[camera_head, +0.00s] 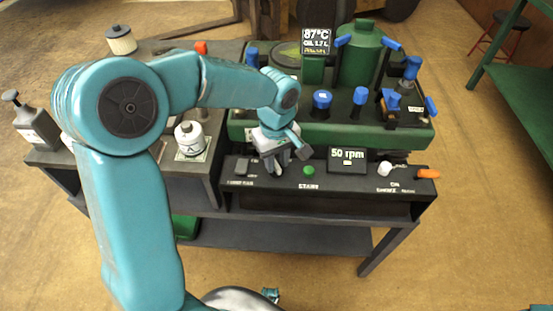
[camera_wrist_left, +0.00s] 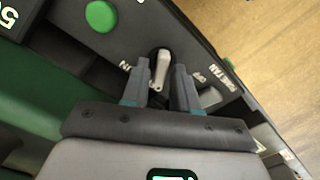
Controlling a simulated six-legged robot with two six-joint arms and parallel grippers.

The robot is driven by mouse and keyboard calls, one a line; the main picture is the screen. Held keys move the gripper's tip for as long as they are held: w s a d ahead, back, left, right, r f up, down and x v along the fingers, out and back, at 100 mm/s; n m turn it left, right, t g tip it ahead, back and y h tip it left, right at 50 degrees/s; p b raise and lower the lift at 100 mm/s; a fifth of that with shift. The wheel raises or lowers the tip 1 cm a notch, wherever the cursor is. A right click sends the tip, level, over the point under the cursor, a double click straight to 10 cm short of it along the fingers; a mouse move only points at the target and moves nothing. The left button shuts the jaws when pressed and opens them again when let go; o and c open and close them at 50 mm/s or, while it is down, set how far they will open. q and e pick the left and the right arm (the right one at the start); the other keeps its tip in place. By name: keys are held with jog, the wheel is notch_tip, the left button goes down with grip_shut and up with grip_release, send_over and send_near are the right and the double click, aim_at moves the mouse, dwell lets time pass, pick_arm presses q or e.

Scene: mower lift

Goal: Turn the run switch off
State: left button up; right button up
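The run switch (camera_wrist_left: 160,68) is a pale lever on a dark round base, seen in the left wrist view between ON and OFF lettering on the black panel. Its present setting is hard to tell. My left gripper (camera_wrist_left: 159,72) is open, with one finger on each side of the lever. Visible gaps separate the lever from the fingers in that view. In the head view my left gripper (camera_head: 279,168) is low over the left part of the control panel (camera_head: 330,184) and mostly hides the switch.
A green START button (camera_head: 309,170), a 50 rpm display (camera_head: 347,159), a white knob (camera_head: 385,169) and an orange handle (camera_head: 428,174) lie to the right. A grey rocker (camera_head: 243,167) is at left. The green machine with blue handles stands behind.

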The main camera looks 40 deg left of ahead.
aim_at(276, 165)
pick_arm(q)
jog(key=shift+o, duration=0.3)
notch_tip(276, 165, up, 16)
jog(key=p, duration=0.3)
jog(key=shift+r, duration=0.15)
jog(key=shift+s, duration=0.15)
dwell(0.3)
